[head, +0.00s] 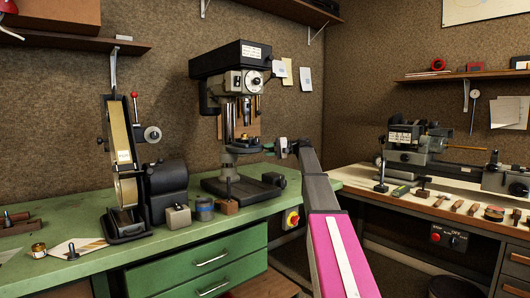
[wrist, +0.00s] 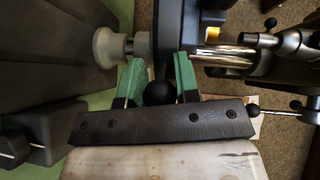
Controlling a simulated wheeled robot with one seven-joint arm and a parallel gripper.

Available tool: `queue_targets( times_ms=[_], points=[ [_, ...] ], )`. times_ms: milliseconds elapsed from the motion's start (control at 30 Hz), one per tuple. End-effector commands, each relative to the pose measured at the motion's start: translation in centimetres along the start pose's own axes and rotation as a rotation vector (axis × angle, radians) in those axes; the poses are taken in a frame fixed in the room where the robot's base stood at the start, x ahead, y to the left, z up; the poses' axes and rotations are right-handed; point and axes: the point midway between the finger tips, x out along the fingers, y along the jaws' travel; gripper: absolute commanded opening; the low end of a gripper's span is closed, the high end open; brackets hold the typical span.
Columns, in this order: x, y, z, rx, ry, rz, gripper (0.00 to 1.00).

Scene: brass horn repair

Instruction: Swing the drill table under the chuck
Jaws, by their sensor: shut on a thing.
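The drill press (head: 230,64) stands on the green bench against the back wall. Its small dark drill table (head: 243,148) sits partway up the column, below the head, and looks roughly under the spindle. I cannot tell from here how exactly it lines up with the chuck. My gripper (head: 271,147) reaches in from the right at table height. In the wrist view, my green fingers (wrist: 159,84) are shut on a black ball knob (wrist: 159,93), beside the dark edge of the table (wrist: 166,35). The fingers hide part of the knob.
The press base (head: 245,185) rests on the bench (head: 185,228). A belt grinder (head: 140,175) and small tins and blocks stand left of it. Feed handles with black balls (wrist: 253,109) show right in the wrist view. A lathe (head: 425,145) stands on the right bench.

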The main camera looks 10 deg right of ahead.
Motion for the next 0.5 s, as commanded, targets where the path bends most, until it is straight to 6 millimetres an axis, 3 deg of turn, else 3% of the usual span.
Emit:
queue_targets(
  times_ms=[500],
  points=[
    [-0.74, 0.42, -1.04, 0.001, 0.004, 0.004, 0.00]
  ],
)
